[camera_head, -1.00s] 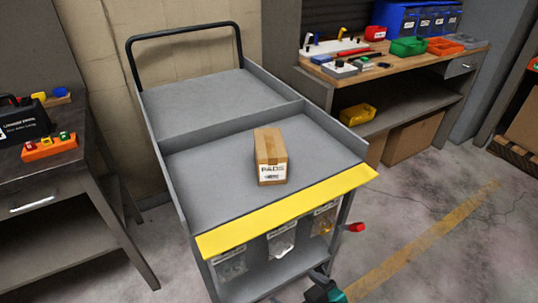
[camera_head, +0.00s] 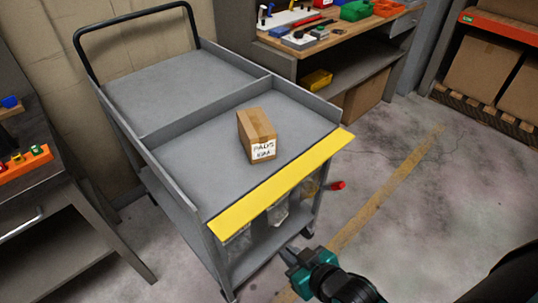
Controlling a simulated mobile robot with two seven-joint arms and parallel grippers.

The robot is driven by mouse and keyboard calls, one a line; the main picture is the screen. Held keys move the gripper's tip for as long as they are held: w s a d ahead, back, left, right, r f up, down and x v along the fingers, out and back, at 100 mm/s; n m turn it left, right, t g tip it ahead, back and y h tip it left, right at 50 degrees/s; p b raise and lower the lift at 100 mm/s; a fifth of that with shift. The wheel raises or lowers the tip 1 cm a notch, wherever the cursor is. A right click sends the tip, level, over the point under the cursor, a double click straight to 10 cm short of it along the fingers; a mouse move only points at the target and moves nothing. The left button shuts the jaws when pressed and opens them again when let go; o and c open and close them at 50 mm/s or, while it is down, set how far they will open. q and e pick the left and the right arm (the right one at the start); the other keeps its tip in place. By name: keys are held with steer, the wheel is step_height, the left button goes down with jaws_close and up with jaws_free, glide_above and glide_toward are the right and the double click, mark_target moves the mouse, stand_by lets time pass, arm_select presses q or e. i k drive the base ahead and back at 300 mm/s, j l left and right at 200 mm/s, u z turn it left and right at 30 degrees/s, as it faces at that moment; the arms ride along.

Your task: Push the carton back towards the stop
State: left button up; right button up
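A small brown carton (camera_head: 257,135) with a white label stands upright on the grey top of the cart (camera_head: 205,143), near its yellow front edge (camera_head: 280,186). A raised grey divider (camera_head: 208,108) crosses the cart top behind the carton, with a gap of bare tray between them. My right gripper (camera_head: 291,256), dark with a teal body, is low in front of the cart, below the yellow edge and apart from the carton. Its finger opening is too small to judge. My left gripper is not in view.
A workbench (camera_head: 345,35) with bins stands behind the cart, and another bench (camera_head: 40,215) is at the left. A red-tipped handle (camera_head: 337,185) sticks out at the cart's right. A rack with cartons (camera_head: 483,68) is at the right. The floor in front is clear.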

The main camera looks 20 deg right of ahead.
mark_target(258, 136)
steer(key=j+z, duration=0.45)
steer(key=j, duration=0.35)
steer(key=i+j+z, duration=0.3)
steer(key=i+j, duration=0.05)
steer(key=i, duration=0.1)
